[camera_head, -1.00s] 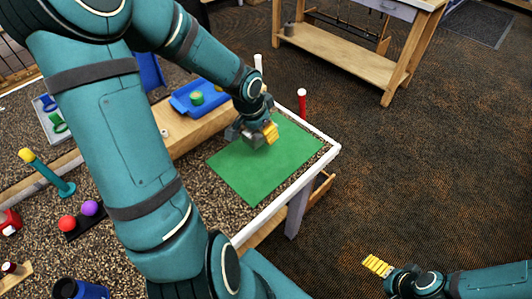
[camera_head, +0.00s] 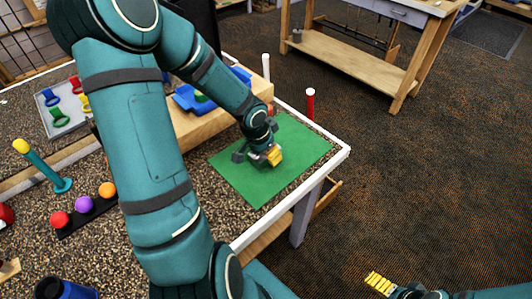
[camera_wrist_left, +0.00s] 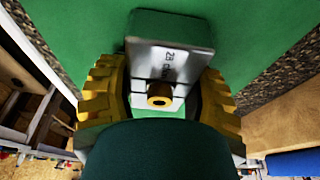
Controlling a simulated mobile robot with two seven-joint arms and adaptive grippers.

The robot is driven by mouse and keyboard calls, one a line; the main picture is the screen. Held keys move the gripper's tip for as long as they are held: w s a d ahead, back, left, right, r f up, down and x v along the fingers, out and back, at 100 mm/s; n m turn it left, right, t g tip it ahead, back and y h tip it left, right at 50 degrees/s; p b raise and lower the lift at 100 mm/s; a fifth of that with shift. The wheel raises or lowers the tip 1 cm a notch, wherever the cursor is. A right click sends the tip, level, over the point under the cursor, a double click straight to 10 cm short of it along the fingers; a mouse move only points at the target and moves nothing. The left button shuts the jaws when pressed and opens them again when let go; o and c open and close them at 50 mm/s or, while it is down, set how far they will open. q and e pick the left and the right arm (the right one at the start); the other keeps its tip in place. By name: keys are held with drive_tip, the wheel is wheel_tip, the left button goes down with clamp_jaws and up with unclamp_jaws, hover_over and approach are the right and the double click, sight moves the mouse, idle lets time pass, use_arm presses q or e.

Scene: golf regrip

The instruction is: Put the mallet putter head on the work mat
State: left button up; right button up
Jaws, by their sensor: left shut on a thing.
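The mallet putter head (camera_wrist_left: 170,62) is a grey metal block with dark lettering and a brass-coloured ring in the left wrist view. My left gripper (camera_head: 266,157) is shut on it, with yellow ridged finger pads on both sides in the left wrist view (camera_wrist_left: 160,88). The green work mat (camera_head: 255,188) lies flat at the table's right end; it fills the background of the left wrist view (camera_wrist_left: 245,30). The gripper is over the mat's middle. I cannot tell whether the head touches the mat. My right gripper (camera_head: 380,283) is off the table, low right, with yellow pads showing.
A white post (camera_head: 266,66) and a red post (camera_head: 310,104) stand at the far edge. Red, purple and orange balls (camera_head: 84,204) sit in a black rack. The mat's near part is bare.

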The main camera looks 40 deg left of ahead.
sight(257, 156)
use_arm(q)
drive_tip(key=o, duration=1.3)
drive_tip(key=shift+f, duration=0.1)
drive_tip(key=shift+r, duration=0.4)
drive_tip(key=p+v, duration=0.6)
drive_tip(key=v, duration=0.4)
drive_tip(key=shift+s+r, duration=0.1)
drive_tip(key=shift+s+r+p, duration=0.25)
drive_tip(key=shift+r+p, duration=0.25)
drive_tip(key=shift+r, duration=0.1)
